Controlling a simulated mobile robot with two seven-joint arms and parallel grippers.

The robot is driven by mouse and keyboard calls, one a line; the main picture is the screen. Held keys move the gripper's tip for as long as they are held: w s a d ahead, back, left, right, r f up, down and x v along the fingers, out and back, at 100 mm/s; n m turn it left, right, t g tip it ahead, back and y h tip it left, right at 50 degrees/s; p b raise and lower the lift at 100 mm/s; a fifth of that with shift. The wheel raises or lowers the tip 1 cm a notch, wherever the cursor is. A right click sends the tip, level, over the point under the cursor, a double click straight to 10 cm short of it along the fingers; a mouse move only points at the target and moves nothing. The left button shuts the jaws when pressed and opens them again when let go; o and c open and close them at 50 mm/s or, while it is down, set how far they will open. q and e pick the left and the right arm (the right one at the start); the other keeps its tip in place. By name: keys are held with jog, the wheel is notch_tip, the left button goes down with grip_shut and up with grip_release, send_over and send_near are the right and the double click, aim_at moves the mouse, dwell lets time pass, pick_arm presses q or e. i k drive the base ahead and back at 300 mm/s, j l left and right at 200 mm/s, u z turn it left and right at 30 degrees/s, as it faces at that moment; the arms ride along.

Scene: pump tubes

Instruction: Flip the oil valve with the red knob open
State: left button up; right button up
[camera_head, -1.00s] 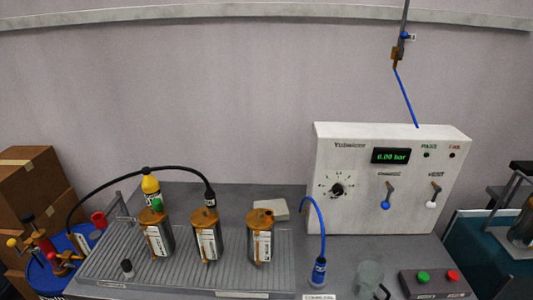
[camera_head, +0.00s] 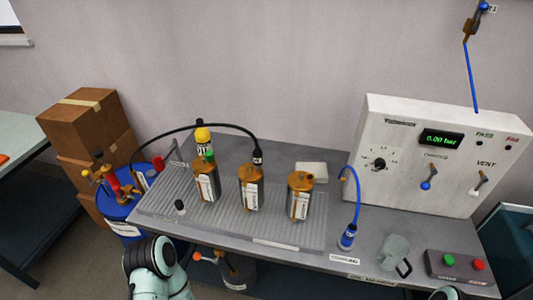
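A blue drum (camera_head: 117,212) stands at the left end of the bench. On top of it is a brass-coloured valve assembly (camera_head: 104,186) with red, yellow and black parts. A red piece (camera_head: 113,179) stands up in this assembly, and another red part (camera_head: 158,163) is at the drum's right side. Which of these is the oil valve's red knob, and whether the valve is open, is too small to tell. A link of my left arm shows at the bottom left, in front of the bench. Neither gripper is in view.
The bench holds a ribbed tray (camera_head: 150,208) with several metal canisters, a black hose, a glass jug (camera_head: 393,252), a button box (camera_head: 455,266) and a white gauge panel (camera_head: 400,190). Cardboard boxes (camera_head: 85,120) stand behind the drum. A grey container (camera_head: 240,273) sits under the bench.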

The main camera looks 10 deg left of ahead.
aim_at(115, 188)
jog(key=j+u, duration=0.1)
jog(key=u, duration=1.65)
jog(key=i+j+z, duration=0.1)
jog(key=i+j, duration=0.7)
jog(key=i, duration=0.2)
jog(key=i+j, duration=0.9)
jog(key=i+l+z, duration=0.05)
jog(key=i, duration=0.05)
